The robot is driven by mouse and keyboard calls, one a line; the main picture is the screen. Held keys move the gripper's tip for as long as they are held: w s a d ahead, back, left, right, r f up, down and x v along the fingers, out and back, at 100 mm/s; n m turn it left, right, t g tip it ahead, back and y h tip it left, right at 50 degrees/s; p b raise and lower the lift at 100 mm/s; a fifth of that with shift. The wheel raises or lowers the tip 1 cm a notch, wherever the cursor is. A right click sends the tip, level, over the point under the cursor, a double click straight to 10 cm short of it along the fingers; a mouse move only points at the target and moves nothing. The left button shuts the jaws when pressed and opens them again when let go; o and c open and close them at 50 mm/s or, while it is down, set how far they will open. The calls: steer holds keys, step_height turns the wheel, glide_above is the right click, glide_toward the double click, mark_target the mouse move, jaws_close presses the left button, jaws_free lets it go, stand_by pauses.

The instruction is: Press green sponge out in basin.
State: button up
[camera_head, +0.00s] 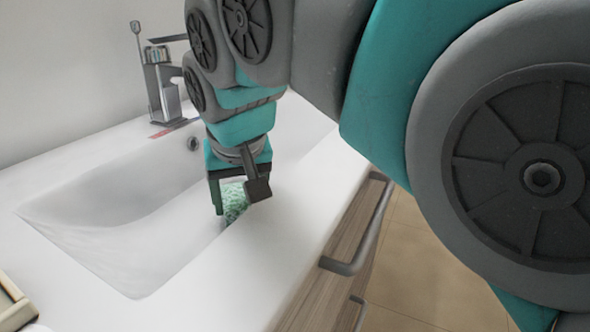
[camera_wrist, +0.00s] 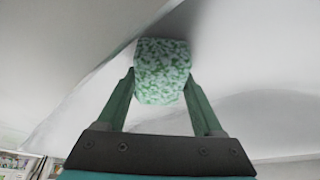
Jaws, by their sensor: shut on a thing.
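The green sponge (camera_head: 234,202) is speckled green and white and sits between the two fingers of my gripper (camera_head: 238,198). In the wrist view the sponge (camera_wrist: 162,70) fills the gap between the fingertips of my gripper (camera_wrist: 161,88), which are shut on it. The white basin (camera_head: 110,225) is sunk into the counter. My gripper points down at the basin's right-hand side, near its front wall. Whether the sponge touches the basin's surface cannot be told.
A metal faucet (camera_head: 163,85) stands at the back of the basin, with a round overflow hole (camera_head: 192,143) below it. Drawer handles (camera_head: 362,230) stick out from the cabinet front at right. A beige object (camera_head: 12,303) lies at the lower left counter edge. The basin's left part is clear.

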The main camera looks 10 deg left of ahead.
steer(key=shift+f+b, duration=0.3)
steer(key=shift+f, duration=0.5)
stand_by(1.6)
steer(key=shift+r, duration=0.2)
stand_by(2.8)
step_height(320, 180, up, 2)
steer(key=shift+r+p, duration=0.1)
steer(key=shift+p, duration=0.3)
steer(key=shift+r+p, duration=1.9)
steer(key=shift+r, duration=2.2)
step_height(320, 180, up, 5)
steer(key=shift+f, duration=0.15)
